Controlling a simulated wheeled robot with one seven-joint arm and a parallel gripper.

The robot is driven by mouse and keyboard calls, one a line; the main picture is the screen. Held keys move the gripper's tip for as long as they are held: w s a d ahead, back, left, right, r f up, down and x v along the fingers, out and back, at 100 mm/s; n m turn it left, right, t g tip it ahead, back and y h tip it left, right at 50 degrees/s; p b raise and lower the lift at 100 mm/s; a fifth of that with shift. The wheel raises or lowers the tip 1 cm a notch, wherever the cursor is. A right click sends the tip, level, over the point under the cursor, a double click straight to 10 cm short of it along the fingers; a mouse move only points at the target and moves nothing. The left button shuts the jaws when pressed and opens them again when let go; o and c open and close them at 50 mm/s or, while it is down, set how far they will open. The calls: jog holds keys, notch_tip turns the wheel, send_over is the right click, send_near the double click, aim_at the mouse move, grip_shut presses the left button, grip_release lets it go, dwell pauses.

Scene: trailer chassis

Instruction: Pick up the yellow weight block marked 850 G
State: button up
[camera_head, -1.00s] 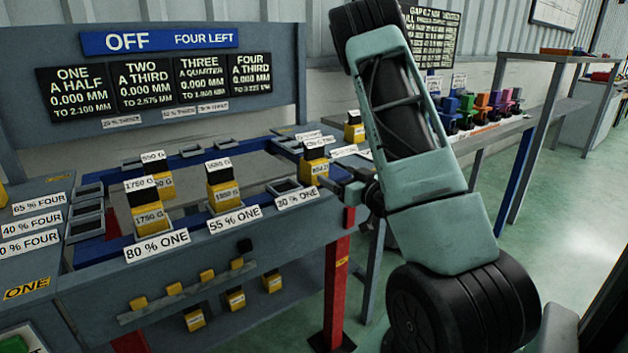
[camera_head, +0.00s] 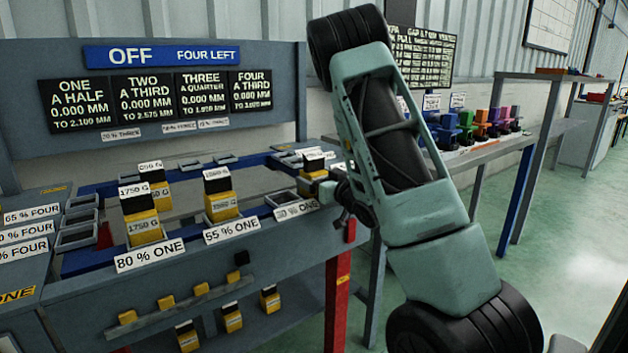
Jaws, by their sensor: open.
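Several yellow weight blocks with dark tops and white labels stand on the bench frame. The front left block (camera_head: 141,226) reads 1750 G. A block behind it (camera_head: 161,194) has a partly hidden label ending in G. A middle block (camera_head: 222,205) stands behind the 55 % ONE label; its mark is blurred. Another block (camera_head: 313,174) is just left of my gripper, its number too small to read. I cannot tell which is marked 850 G. My gripper (camera_head: 331,190) is open, at or beside that right-hand block; contact is unclear. My arm hides part of the frame behind it.
Empty square trays (camera_head: 79,228) line the left side, and another tray (camera_head: 284,198) is left of my gripper. A lower shelf (camera_head: 190,306) holds smaller yellow blocks. A red post (camera_head: 338,290) stands below my gripper. Open green floor (camera_head: 560,250) lies right.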

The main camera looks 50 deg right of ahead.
jog(key=shift+x, duration=1.1)
